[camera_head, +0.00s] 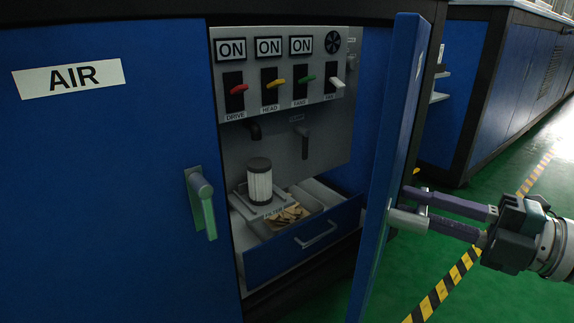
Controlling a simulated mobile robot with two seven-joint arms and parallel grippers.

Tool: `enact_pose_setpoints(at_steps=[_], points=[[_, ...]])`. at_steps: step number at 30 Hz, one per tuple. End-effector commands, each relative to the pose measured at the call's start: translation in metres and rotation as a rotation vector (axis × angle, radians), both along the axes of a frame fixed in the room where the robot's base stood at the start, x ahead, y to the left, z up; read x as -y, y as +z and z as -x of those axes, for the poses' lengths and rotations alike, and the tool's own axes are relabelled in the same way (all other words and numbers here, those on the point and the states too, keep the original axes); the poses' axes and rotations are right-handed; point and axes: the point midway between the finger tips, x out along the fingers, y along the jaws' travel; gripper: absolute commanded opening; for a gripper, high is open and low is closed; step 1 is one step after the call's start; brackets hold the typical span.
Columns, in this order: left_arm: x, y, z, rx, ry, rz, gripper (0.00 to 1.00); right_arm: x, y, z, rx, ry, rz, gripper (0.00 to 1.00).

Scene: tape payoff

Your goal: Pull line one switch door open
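The blue switch door (386,160) stands swung wide open on the right of the cabinet, seen nearly edge-on. Its light grey handle (407,219) is on the door's outer face. My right gripper (412,205) comes in from the right, with its two purple fingers apart and their tips at the handle. The handle overlaps the lower fingertip, and I cannot tell whether the fingers touch it. My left gripper is not in view.
A closed blue door labelled AIR (110,180) with a grey-green handle (203,205) is at left. Inside the cabinet are a white ribbed filter (259,182) and a pulled-out drawer (285,254). Green floor with a yellow-black stripe (448,283) lies at right, before another blue cabinet (505,90).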

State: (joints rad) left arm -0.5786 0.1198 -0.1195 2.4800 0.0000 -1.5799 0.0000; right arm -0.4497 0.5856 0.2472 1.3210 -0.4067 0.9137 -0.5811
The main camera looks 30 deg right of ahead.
Motion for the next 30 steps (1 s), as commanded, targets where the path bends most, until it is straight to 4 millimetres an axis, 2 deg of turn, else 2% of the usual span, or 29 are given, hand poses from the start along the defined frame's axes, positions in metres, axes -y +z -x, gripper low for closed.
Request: enact_pose_setpoints(at_steps=[1,8,17,20,30], points=[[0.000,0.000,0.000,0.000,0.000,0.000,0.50,0.000,-0.001,0.000,-0.003,-0.001,0.001,0.26],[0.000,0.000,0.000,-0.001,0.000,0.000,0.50,-0.001,-0.001,0.000,0.000,0.001,0.001,0.50],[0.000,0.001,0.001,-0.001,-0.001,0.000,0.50,0.001,0.000,0.004,-0.001,0.002,0.000,0.50],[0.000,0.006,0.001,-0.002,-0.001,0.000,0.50,0.006,0.001,0.016,-0.004,0.000,-0.001,0.50],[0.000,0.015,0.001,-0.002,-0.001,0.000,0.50,0.033,-0.001,0.076,-0.004,-0.001,0.001,0.50]])
